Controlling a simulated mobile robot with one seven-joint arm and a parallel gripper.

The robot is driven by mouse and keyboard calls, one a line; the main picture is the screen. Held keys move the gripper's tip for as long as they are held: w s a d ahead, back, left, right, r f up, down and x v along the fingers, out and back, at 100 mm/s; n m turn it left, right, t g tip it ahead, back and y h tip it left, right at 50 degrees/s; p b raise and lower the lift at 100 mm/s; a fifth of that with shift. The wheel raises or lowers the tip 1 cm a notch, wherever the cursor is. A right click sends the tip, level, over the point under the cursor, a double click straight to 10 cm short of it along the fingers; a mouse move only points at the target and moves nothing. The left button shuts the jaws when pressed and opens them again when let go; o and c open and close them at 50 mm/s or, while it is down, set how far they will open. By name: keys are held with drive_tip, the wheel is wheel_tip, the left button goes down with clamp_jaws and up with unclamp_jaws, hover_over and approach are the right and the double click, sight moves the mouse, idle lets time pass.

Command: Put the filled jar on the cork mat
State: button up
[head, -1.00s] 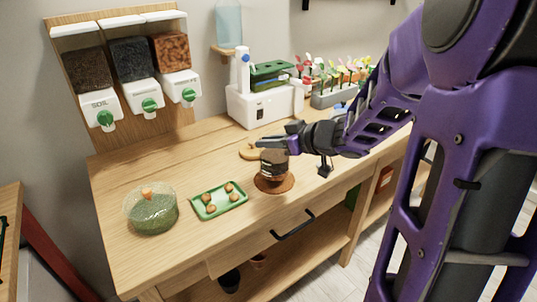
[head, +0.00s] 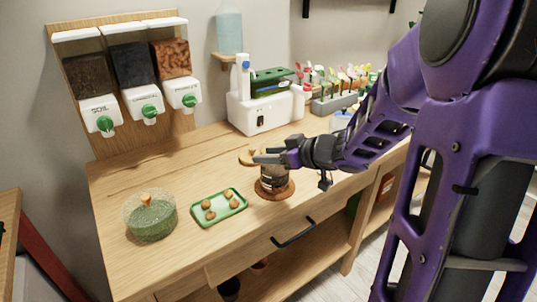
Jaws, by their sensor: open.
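The filled jar (head: 273,178) is a clear jar with dark contents and a dark label. It stands upright on the round brown cork mat (head: 288,191) on the wooden bench. My gripper (head: 262,156) is open at the height of the jar's top, with its fingers pointing left. The fingers overlap the jar's upper edge in this view, so I cannot tell whether they touch it. The back of the mat is hidden behind the jar.
A round wooden piece (head: 245,158) lies just behind the fingertips. A green tray (head: 232,209) with several brown balls and a glass terrarium (head: 150,218) stand to the left. A white machine (head: 262,112) stands behind. The bench's front edge is close to the mat.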

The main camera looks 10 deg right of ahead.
drive_tip(key=shift+r, duration=0.25)
drive_tip(key=p+v, duration=0.4)
drive_tip(key=v, duration=0.8)
drive_tip(key=shift+f, duration=0.1)
